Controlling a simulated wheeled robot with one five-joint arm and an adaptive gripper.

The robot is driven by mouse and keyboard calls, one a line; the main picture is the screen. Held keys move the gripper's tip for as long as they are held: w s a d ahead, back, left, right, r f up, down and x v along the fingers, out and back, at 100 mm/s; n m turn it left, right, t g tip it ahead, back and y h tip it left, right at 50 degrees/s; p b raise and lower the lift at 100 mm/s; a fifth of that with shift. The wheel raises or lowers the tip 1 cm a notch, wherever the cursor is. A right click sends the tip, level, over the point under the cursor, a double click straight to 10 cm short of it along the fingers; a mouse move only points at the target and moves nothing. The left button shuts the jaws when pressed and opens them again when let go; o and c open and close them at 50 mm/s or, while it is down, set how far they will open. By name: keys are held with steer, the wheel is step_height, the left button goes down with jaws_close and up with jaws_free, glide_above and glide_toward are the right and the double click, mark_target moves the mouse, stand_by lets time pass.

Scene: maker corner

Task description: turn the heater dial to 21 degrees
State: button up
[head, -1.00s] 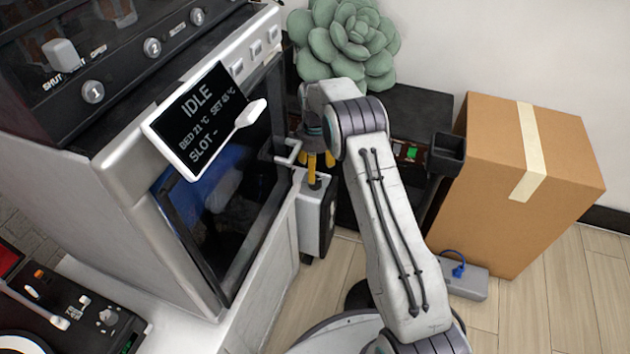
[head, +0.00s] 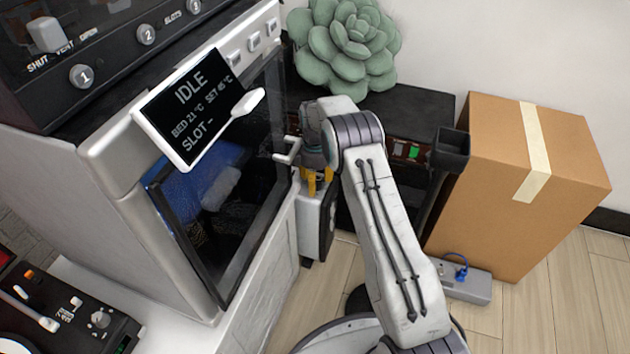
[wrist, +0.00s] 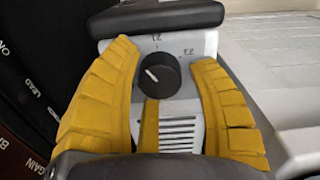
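The heater (head: 309,230) is a small white and dark unit beside the big machine in the head view. In the wrist view, its pale top (wrist: 185,43) carries a round black dial (wrist: 158,75) with a white pointer mark toward the upper left. My gripper (head: 317,182) is over the heater top, pointing down. In the wrist view its yellow fingers (wrist: 162,62) are spread either side of the dial, with visible gaps. The dial is hidden in the head view.
The big machine with an IDLE screen (head: 190,105) and a door handle (head: 288,150) stands close left of my gripper. A dark shelf (head: 415,112) with a green succulent (head: 350,45) is behind. A cardboard box (head: 500,190) and a power strip (head: 470,287) are to the right.

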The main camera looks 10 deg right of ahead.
steer(key=c, duration=1)
steer(key=shift+o, duration=0.2)
steer(key=shift+m, duration=0.3)
steer(key=shift+m+p, duration=0.6)
steer(key=shift+m, duration=0.3)
steer(key=shift+m+p, duration=0.45)
steer(key=shift+m, duration=1.35)
steer(key=o, duration=1.2)
